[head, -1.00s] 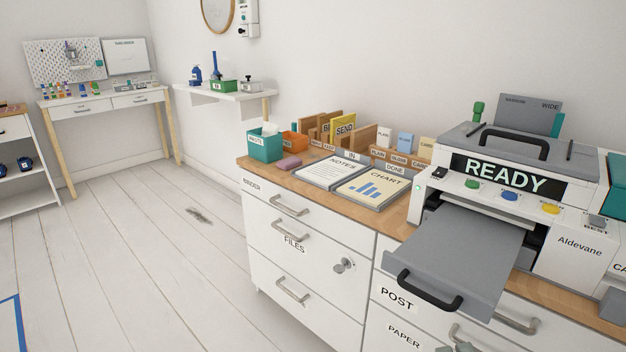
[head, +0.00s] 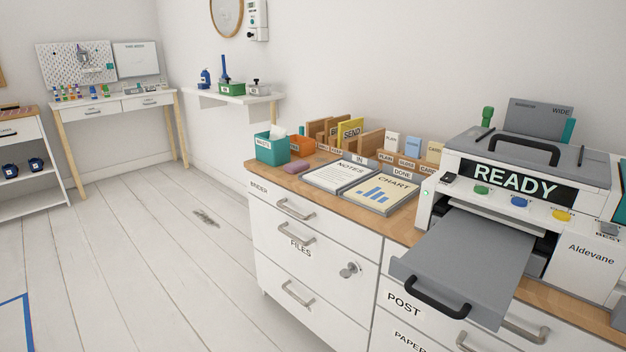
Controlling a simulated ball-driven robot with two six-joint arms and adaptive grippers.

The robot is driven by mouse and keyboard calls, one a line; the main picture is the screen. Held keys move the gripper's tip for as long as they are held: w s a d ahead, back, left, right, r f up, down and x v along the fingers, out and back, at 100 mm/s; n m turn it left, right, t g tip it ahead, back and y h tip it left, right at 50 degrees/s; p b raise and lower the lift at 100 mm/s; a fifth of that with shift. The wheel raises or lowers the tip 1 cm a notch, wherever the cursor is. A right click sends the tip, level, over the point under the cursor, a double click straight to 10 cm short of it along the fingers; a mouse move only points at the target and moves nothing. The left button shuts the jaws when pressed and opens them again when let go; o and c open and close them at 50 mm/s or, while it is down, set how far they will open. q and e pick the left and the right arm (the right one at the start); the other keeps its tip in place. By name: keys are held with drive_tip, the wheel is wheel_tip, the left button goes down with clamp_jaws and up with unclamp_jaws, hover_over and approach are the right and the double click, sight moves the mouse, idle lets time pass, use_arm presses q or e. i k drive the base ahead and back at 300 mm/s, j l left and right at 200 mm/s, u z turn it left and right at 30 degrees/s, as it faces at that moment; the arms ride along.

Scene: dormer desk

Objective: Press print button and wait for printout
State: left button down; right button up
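The printer (head: 590,250) stands at the right end of the wooden-topped cabinet. Its dark display (head: 515,183) reads READY. Below the display is a row of buttons: a green one (head: 482,190), a blue one (head: 519,201) and a yellow one (head: 562,215); their labels are too small to read. A grey tray (head: 465,262) with a black handle sticks out of its front, and no sheet shows on it. Neither of my grippers is in the head view.
Drawers (head: 310,210) are shut. The white plank floor (head: 130,240) at left is clear.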

sight(518, 201)
drive_tip(key=z, duration=1.25)
